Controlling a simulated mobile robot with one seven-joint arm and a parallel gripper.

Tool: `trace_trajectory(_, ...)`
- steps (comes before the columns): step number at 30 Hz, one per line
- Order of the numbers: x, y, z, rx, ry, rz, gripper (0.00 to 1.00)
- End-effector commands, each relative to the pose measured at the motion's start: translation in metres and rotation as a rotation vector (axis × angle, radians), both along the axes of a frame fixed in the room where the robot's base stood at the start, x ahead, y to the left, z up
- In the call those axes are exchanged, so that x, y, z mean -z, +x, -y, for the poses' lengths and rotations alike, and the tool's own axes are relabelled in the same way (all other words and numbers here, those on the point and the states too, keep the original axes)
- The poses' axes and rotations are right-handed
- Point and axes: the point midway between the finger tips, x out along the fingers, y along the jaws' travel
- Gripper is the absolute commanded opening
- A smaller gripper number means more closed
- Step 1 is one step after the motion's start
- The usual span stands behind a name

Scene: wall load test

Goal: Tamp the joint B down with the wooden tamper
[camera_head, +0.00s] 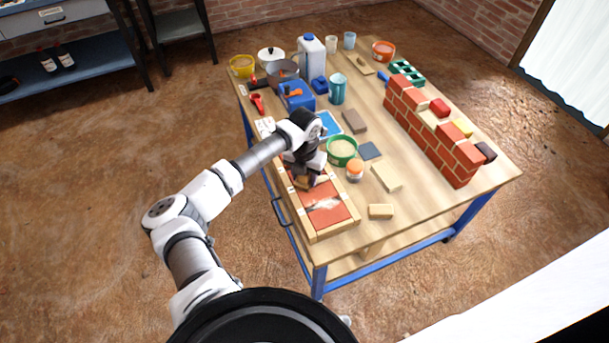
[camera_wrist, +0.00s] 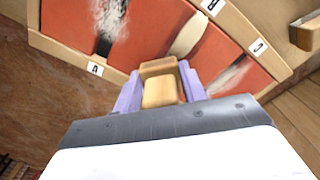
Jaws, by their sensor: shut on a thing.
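My gripper (camera_wrist: 160,78) is shut on the wooden tamper (camera_wrist: 160,92), a pale wooden block between the two purple fingers. In the wrist view, joint B (camera_wrist: 188,36) is a cream strip between red slabs, near the tag B (camera_wrist: 212,5), just beyond the tamper. Tag A (camera_wrist: 95,68) lies beside a dark joint with white streaks. Tag C (camera_wrist: 258,47) lies near a joint with white powder (camera_wrist: 230,76).
A green bowl of sand (camera_head: 342,147) and an orange-lidded jar (camera_head: 355,170) stand right of the tray. Loose wooden blocks (camera_head: 380,211) lie nearby. A low brick wall (camera_head: 430,132) stands at the right. Containers crowd the table's back. The front right is mostly clear.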

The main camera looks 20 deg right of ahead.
Motion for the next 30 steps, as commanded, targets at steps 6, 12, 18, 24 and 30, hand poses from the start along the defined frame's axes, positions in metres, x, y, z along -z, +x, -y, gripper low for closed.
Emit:
trace_trajectory(6, 0.001, -0.001, 0.0, 0.0, 0.001, -0.001, 0.18)
trace_trajectory(12, -0.009, 0.0, 0.0, 0.0, 0.001, -0.001, 0.18)
trace_trajectory(18, -0.026, 0.0, 0.0, 0.0, 0.001, 0.0, 0.18)
trace_trajectory(24, -0.042, 0.0, 0.0, 0.0, 0.001, -0.001, 0.18)
trace_trajectory(30, -0.058, 0.0, 0.0, 0.0, 0.0, 0.0, 0.18)
